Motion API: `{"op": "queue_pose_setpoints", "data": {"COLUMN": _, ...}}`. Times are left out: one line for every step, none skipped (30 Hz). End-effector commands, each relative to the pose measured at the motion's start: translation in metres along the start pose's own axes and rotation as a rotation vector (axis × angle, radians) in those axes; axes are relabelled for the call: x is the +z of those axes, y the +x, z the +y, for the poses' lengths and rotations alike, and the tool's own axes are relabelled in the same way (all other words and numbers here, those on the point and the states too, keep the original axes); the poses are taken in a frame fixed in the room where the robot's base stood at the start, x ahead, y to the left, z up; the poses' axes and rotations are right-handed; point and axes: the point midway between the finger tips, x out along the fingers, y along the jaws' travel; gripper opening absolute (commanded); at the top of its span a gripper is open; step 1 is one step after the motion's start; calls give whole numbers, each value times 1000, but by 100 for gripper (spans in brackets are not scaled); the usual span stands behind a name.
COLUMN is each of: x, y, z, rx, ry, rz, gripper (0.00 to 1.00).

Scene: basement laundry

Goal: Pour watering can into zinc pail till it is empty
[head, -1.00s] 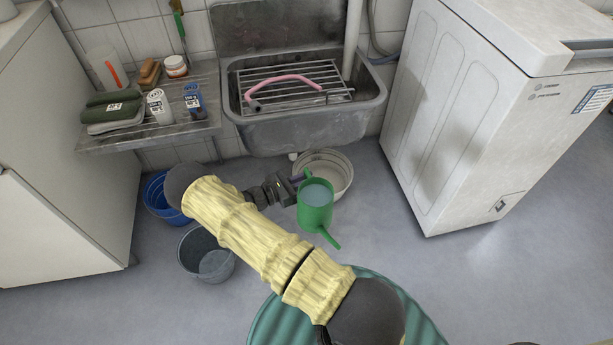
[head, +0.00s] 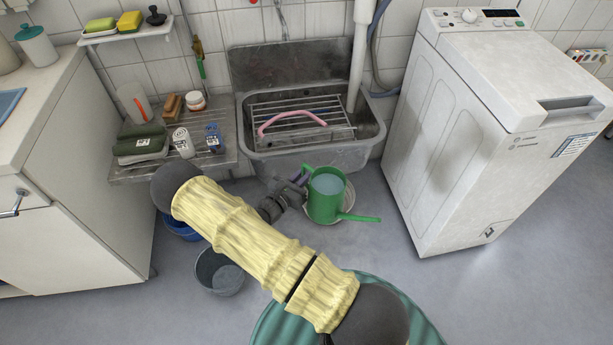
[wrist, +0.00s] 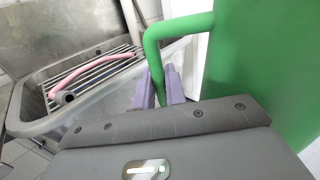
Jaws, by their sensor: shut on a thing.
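The green watering can (head: 322,208) hangs upright in the head view, with pale blue water showing in its open top. Its spout points right. My gripper (head: 302,182) is shut on the can's handle, at the can's left side. In the wrist view the purple fingers (wrist: 163,85) close on the green handle (wrist: 150,50), and the can's body (wrist: 255,60) fills the right. The grey zinc pail (head: 207,280) stands on the floor, lower left of the can and partly hidden by my arm. The can is apart from the pail.
A blue bucket (head: 182,233) is mostly hidden behind my arm. A pale basin (head: 347,203) stands on the floor behind the can. The stone sink (head: 310,160) is at the back, the white washing machine (head: 460,140) at right. Floor at lower right is clear.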

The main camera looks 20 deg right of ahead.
Motion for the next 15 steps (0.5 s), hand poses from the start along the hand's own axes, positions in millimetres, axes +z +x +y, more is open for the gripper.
{"op": "queue_pose_setpoints", "data": {"x": 19, "y": -1, "z": -1, "rx": 23, "ry": -5, "rz": -6, "gripper": 0}}
{"op": "queue_pose_setpoints", "data": {"x": 24, "y": -1, "z": 0, "rx": 39, "ry": -5, "rz": -7, "gripper": 0}}
{"op": "queue_pose_setpoints", "data": {"x": 30, "y": -2, "z": 1, "rx": 58, "ry": -5, "rz": -9, "gripper": 0}}
{"op": "queue_pose_setpoints", "data": {"x": 35, "y": -3, "z": 1, "rx": 73, "ry": -5, "rz": -9, "gripper": 0}}
{"op": "queue_pose_setpoints", "data": {"x": 40, "y": -4, "z": 2, "rx": 89, "ry": -6, "rz": -11, "gripper": 0}}
{"op": "queue_pose_setpoints", "data": {"x": 46, "y": -5, "z": 3, "rx": 108, "ry": -5, "rz": -13, "gripper": 0}}
{"op": "queue_pose_setpoints", "data": {"x": 51, "y": -6, "z": 3, "rx": 124, "ry": -5, "rz": -13, "gripper": 0}}
{"op": "queue_pose_setpoints", "data": {"x": 55, "y": -6, "z": 4, "rx": 138, "ry": -5, "rz": -15, "gripper": 0}}
{"op": "queue_pose_setpoints", "data": {"x": 61, "y": -7, "z": 4, "rx": 158, "ry": -6, "rz": -16, "gripper": 0}}
{"op": "queue_pose_setpoints", "data": {"x": 66, "y": -8, "z": 5, "rx": 173, "ry": -5, "rz": -16, "gripper": 0}}
{"op": "queue_pose_setpoints", "data": {"x": 70, "y": -9, "z": 5, "rx": 187, "ry": -5, "rz": -18, "gripper": 0}}
{"op": "queue_pose_setpoints", "data": {"x": 76, "y": -10, "z": 6, "rx": 207, "ry": -6, "rz": -19, "gripper": 0}}
{"op": "queue_pose_setpoints", "data": {"x": 81, "y": -11, "z": 6, "rx": 221, "ry": -6, "rz": -20, "gripper": 0}}
{"op": "queue_pose_setpoints", "data": {"x": 85, "y": -12, "z": 7, "rx": 236, "ry": -6, "rz": -21, "gripper": 0}}
{"op": "queue_pose_setpoints", "data": {"x": 91, "y": -13, "z": 7, "rx": 254, "ry": -5, "rz": -21, "gripper": 0}}
